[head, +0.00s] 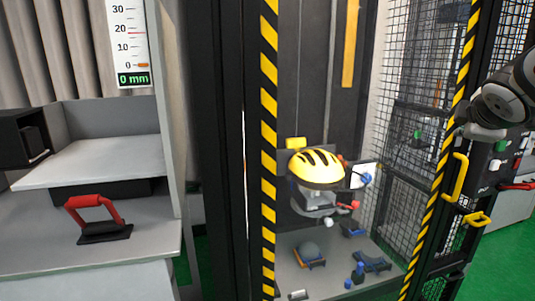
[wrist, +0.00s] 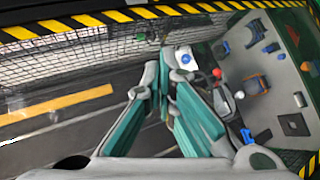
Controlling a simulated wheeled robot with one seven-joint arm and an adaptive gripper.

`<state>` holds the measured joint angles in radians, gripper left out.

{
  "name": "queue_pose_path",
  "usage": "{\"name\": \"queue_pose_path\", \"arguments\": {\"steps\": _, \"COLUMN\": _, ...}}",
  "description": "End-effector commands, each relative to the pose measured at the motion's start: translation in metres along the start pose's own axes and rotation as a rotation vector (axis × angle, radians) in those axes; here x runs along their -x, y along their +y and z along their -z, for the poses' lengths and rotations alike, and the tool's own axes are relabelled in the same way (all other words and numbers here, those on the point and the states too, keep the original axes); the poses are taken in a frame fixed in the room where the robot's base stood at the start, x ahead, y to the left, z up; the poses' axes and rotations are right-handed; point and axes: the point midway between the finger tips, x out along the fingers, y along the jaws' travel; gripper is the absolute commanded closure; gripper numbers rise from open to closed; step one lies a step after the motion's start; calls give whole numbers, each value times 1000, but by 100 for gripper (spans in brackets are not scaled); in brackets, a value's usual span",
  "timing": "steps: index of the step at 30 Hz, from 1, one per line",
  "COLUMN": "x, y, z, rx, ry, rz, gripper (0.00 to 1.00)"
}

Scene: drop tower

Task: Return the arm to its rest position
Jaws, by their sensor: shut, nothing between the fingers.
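My gripper (wrist: 160,72) shows in the wrist view, with its teal-sided fingers drawn together and nothing held between them. Part of my arm (head: 508,92) shows at the right edge of the head view, in front of the tower's right side. A yellow helmet with black vents (head: 316,168) sits on a mount inside the drop tower in the head view, apart from my arm. The gripper's fingertips are not clearly seen in the head view.
Yellow-black striped posts (head: 268,150) and mesh panels (head: 400,100) frame the tower. Yellow handles (head: 454,178) stick out on the right. The tower's base plate (head: 340,285) carries several clamps. A red-handled tool (head: 98,218) stands on the left bench beneath a grey shelf (head: 95,165).

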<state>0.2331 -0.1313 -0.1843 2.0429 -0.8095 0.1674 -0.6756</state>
Motion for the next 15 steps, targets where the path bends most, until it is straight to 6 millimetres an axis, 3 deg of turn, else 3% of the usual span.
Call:
{"name": "queue_pose_path", "arguments": {"steps": 1, "x": 26, "y": -19, "z": 6, "rx": -117, "ry": -4, "rz": 46, "gripper": 100}}
{"name": "queue_pose_path", "arguments": {"steps": 6, "x": 102, "y": -105, "z": 22, "rx": -494, "ry": -53, "rz": 261, "gripper": 100}}
{"name": "queue_pose_path", "arguments": {"steps": 12, "x": 187, "y": -208, "z": 37, "rx": -806, "ry": -147, "rz": 530, "gripper": 100}}
{"name": "queue_pose_path", "arguments": {"steps": 15, "x": 222, "y": -250, "z": 41, "rx": -905, "ry": -200, "rz": 643, "gripper": 100}}
